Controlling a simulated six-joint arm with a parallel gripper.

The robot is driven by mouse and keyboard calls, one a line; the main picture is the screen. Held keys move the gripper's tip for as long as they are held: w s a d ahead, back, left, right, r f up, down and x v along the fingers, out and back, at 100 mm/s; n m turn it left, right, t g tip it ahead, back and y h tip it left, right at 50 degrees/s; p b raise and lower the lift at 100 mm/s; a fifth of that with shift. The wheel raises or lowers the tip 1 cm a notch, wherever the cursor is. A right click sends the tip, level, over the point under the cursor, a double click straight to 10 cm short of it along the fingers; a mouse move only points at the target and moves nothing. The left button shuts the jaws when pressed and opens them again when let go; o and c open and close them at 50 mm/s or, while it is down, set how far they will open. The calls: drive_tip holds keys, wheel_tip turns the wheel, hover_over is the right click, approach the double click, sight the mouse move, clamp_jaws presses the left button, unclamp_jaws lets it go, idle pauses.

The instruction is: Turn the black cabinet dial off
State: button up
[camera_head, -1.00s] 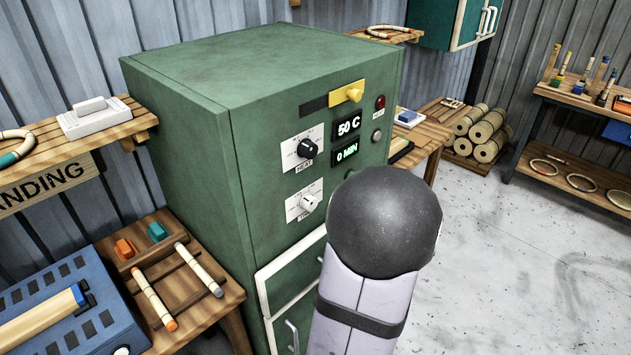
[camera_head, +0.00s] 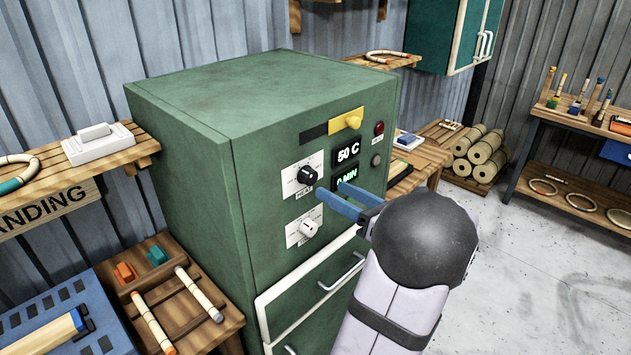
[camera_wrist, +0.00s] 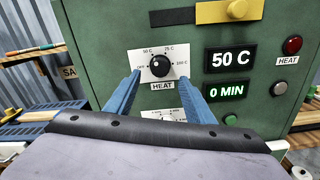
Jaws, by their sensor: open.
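The black dial (camera_head: 307,175) sits on a white plate labelled HEAT on the front of the green cabinet (camera_head: 190,190). It also shows in the wrist view (camera_wrist: 160,65), on a scale with 50 C, 75 C and 100 C marks; its white pointer line is at the upper part of the knob. My gripper (camera_head: 333,194) has blue fingers, open and empty, just in front of the cabinet. In the wrist view my gripper (camera_wrist: 162,88) has one finger to each side below the dial, apart from it.
A white dial (camera_head: 308,228) is on a second plate below. Displays (camera_head: 347,153) read 50 C and 0 MIN. A yellow slider (camera_head: 346,121) is above, with a red lamp (camera_head: 379,128) to its right. Cabinet drawers (camera_head: 310,290) with handles are underneath.

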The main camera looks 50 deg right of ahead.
sight(313, 180)
drive_tip(key=shift+w, duration=0.1)
drive_tip(key=w+p, duration=0.3)
drive_tip(key=w, duration=0.2)
drive_tip(key=shift+w, duration=1.1)
drive_tip(key=shift+f, duration=0.1)
drive_tip(key=c, duration=1.1)
